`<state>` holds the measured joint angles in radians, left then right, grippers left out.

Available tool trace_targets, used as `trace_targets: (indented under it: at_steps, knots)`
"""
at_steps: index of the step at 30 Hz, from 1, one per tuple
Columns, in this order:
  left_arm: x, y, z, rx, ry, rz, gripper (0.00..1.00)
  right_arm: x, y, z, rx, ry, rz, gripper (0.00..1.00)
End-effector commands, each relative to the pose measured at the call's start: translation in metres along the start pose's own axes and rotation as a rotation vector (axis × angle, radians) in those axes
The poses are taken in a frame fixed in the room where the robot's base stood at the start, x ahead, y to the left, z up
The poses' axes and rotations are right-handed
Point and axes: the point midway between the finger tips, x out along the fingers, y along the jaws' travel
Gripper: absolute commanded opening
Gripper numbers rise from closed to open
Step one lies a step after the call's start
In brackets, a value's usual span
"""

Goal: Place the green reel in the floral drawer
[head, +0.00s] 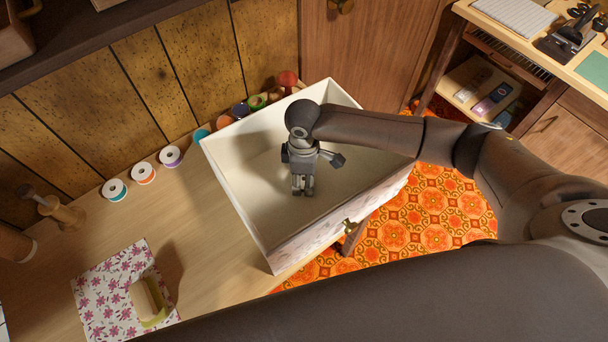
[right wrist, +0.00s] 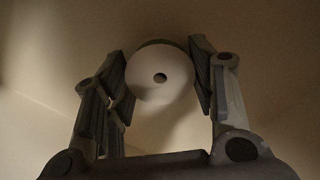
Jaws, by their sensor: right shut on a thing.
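The floral drawer (head: 318,231) stands open on the wooden table, with a pale inside, a flower-patterned front and a brass knob. My right gripper (head: 302,191) points down inside the drawer's walls. In the right wrist view it is shut on the green reel (right wrist: 160,78), whose round white end with a centre hole faces the camera; a little green shows at its top edge. The gripper's body hides the reel in the head view. I cannot tell whether the reel touches the drawer floor. My left gripper is not in view.
Several other thread reels (head: 170,156) line the back of the table (head: 190,250) along the wall. A floral board (head: 104,290) with a yellow-green-edged block on it lies at the front left. A desk (head: 560,80) stands at the right, beyond an orange patterned rug (head: 440,225).

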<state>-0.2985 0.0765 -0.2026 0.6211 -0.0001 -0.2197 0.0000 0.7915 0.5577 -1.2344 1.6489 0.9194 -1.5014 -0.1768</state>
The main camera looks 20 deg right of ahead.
Motion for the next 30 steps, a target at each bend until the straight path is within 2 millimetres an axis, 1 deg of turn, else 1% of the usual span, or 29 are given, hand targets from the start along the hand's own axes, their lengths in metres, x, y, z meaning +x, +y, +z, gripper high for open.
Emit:
trace_targets:
  at_steps: [7,8,12,13,23,26,29,30]
  knots:
    - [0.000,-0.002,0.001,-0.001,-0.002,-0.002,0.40,0.002,0.000,0.000,0.001,0.000,-0.001,0.38]
    - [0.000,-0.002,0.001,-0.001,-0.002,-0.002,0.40,0.003,0.000,0.000,0.001,0.000,0.000,0.53]
    - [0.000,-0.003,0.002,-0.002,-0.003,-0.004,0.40,0.002,0.000,0.000,0.000,0.000,0.000,0.71]
    - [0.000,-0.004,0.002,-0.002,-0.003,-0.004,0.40,0.002,0.000,0.000,0.000,0.000,0.000,0.73]
    - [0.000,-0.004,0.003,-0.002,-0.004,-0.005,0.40,0.001,0.000,0.000,0.000,0.000,0.000,0.73]
    - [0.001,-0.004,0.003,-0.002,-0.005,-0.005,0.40,-0.007,0.000,0.000,0.000,0.001,0.000,0.73]
    - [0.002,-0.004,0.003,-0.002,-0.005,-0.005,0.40,-0.023,0.001,0.000,-0.001,0.002,0.002,0.73]
    - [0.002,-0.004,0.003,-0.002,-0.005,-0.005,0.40,-0.031,0.001,-0.001,-0.001,0.003,0.003,0.73]
